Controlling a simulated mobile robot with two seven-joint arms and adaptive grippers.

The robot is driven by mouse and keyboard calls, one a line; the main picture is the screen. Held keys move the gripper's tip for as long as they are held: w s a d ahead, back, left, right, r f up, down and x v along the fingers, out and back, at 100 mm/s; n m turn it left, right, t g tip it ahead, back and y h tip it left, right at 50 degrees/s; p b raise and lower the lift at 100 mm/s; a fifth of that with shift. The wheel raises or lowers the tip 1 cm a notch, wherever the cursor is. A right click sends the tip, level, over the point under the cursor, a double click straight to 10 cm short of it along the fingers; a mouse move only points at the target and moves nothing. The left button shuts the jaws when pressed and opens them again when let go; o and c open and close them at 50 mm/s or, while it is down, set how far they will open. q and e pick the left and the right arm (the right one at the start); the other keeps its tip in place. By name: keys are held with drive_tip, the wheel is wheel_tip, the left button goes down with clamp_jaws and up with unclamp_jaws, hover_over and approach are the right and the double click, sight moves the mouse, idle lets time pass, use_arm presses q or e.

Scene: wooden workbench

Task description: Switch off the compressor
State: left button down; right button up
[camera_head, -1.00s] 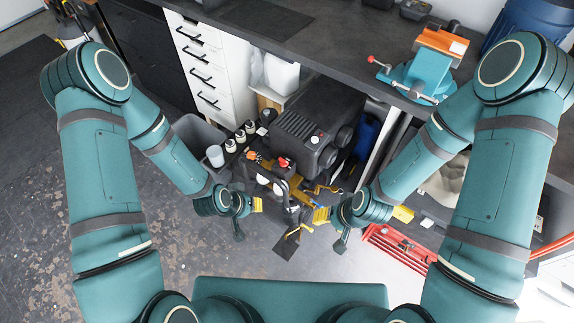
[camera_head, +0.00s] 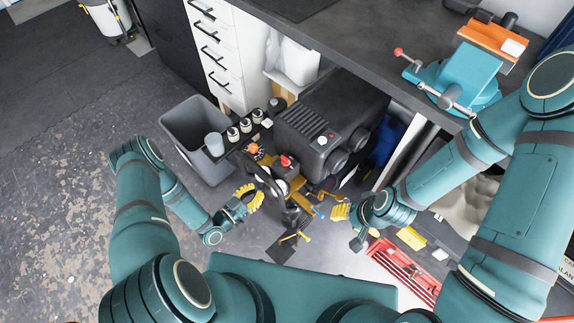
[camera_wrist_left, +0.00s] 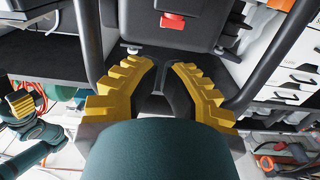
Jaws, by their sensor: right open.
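The compressor (camera_head: 318,112) is a dark grey boxy unit under the workbench in the head view. In the left wrist view a red switch (camera_wrist_left: 172,22) sits on a dark body beyond my fingers. My left gripper (camera_head: 252,196) is in front and to the left of the compressor, apart from it. In the left wrist view its yellow fingers (camera_wrist_left: 163,66) have a narrow empty gap. My right gripper (camera_head: 338,212) is open to the right, beside yellow parts.
Black tubes (camera_wrist_left: 88,40) flank my left fingers. A grey bin (camera_head: 185,135) and several bottles (camera_head: 246,126) stand left of the compressor. A red toolbox (camera_head: 402,270) lies at lower right. The workbench (camera_head: 345,35) overhangs behind; a teal vise (camera_head: 462,75) is on it. Floor at left is clear.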

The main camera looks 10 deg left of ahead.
sight(287, 171)
use_arm(q)
drive_tip(key=b+x, duration=0.2)
drive_tip(key=x, duration=1.2)
drive_tip(key=shift+d, duration=0.1)
use_arm(e)
drive_tip(key=shift+w+f, duration=0.25)
drive_tip(key=shift+f, duration=0.85)
use_arm(q)
drive_tip(key=shift+d+n+t+y, duration=0.2)
drive_tip(key=shift+n+t+y, duration=0.45)
drive_tip(key=shift+y, duration=0.35)
use_arm(e)
drive_tip(key=shift+w+a, duration=0.15)
